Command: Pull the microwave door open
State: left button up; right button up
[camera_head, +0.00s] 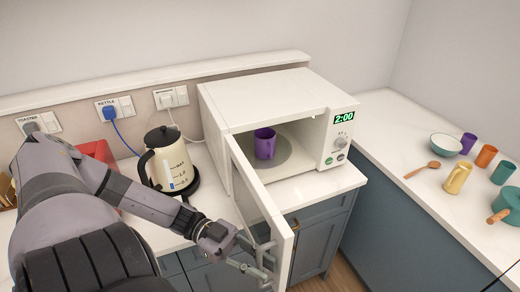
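The white microwave (265,98) stands on the back counter with its green display reading 2:00. Its door (250,190) is hinged at the left and stands wide open, swung out towards me. A purple mug (265,144) stands on the round plate inside. My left gripper (262,258) is at the outer face of the door, beside the handle (270,256) near the free edge. Its fingers look spread apart, one above the other; whether they touch the handle is hard to tell. My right gripper is not in view.
A cream kettle (168,160) stands on its base left of the microwave. A red toaster (100,155) is partly hidden behind my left arm. The right counter (400,135) holds a bowl (445,144), a wooden spoon (422,170), several cups and a green pot (508,203).

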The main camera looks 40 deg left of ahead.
pick_arm(q)
jog(key=shift+a, duration=0.2)
jog(key=v, duration=1.1)
jog(key=shift+a, duration=0.3)
